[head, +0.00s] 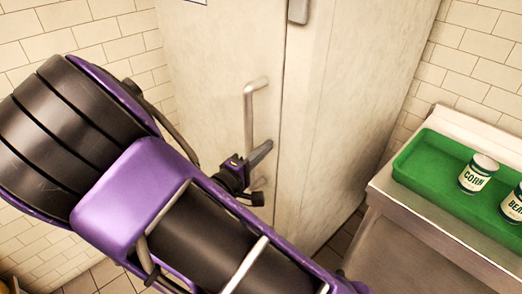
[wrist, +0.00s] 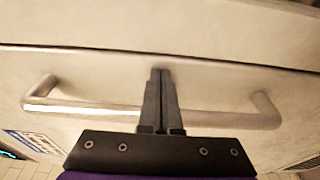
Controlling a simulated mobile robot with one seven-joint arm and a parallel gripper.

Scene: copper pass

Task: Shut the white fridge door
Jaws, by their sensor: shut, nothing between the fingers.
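The white fridge door (head: 218,70) stands upright left of the fridge's pale side wall (head: 345,90) in the head view. A thin dark seam runs between them; I cannot tell whether the door is fully closed. The metal bar handle (head: 249,112) is on the door near that seam, and it spans the wrist view (wrist: 215,119). My gripper (head: 262,150) is shut and empty at the lower end of the handle. In the wrist view its fingertips (wrist: 160,72) cross over the middle of the bar toward the seam. I cannot tell whether they touch the door.
A metal counter (head: 400,225) stands at the right with a green tray (head: 430,180) on it. The tray holds a can marked CORN (head: 478,174) and another can (head: 514,205), partly out of view. White tiled walls (head: 90,35) are behind. My arm covers the lower left.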

